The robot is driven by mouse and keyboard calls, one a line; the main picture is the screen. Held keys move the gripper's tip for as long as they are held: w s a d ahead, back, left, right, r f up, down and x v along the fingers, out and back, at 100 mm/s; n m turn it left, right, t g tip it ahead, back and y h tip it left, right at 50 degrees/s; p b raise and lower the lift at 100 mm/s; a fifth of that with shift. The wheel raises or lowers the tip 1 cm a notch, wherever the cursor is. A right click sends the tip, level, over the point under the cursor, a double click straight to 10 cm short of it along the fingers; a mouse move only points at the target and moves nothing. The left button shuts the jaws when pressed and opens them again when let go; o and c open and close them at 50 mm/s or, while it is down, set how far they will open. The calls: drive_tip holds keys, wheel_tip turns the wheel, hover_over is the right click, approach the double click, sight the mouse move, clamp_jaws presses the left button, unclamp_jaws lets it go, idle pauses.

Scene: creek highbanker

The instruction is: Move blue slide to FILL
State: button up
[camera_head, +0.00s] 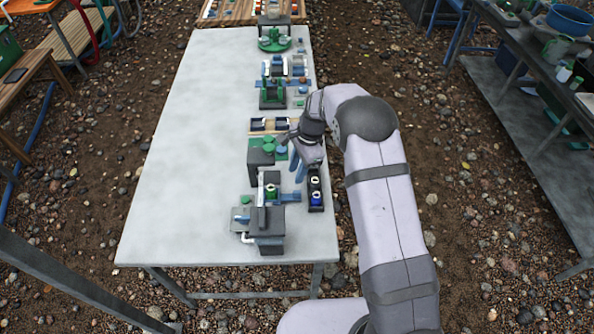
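My gripper (301,170) is small in the head view, over the right edge of the long grey table (190,140). It points down between a grey block with green round tops (262,156) and the nearest device (266,228). I cannot tell whether its fingers are open or shut, or whether they touch anything. A blue bar (288,197) sticks out of the right side of the nearest device, just below my gripper in the picture. It may be the blue slide, but other blue parts show on the devices. No FILL marking is readable at this size.
A dark narrow box with round knobs (316,190) stands at the table's right edge, close to my gripper. More devices (274,90) line that edge farther back. The table's left half is clear. A cluttered side table (540,70) stands at the right.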

drive_tip(key=m, duration=0.4)
drive_tip(key=shift+s, duration=0.2)
drive_tip(key=shift+f, duration=0.2)
drive_tip(key=b, duration=0.4)
hover_over(296, 192)
wheel_tip(296, 192, down, 5)
drive_tip(key=shift+d+r, duration=0.1)
drive_tip(key=shift+d, duration=0.05)
drive_tip(key=shift+f+b, duration=1.1)
drive_tip(key=shift+f, duration=0.85)
clamp_jaws()
